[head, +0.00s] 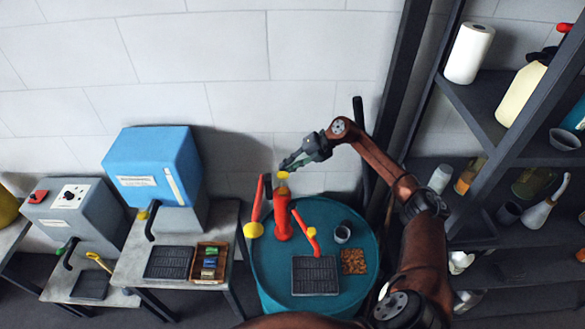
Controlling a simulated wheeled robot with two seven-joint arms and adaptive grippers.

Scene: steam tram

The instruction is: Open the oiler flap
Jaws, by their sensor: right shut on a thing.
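A red oiler (282,217) stands upright on the teal round drum top. A small yellow flap (283,175) sits at its upper end. My right gripper (288,164) reaches in from the right and is shut at the yellow flap, with its fingertips at the flap's edge. The fingers partly cover the contact, and the flap's exact angle is too small to tell. A red lever with a yellow knob (254,230) stands left of the oiler, and another red lever with a yellow end (311,232) leans to its right. My left gripper is not in view.
Left is a bench with a blue machine (150,165). Dark shelving (485,110) and a post (395,90) stand right.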

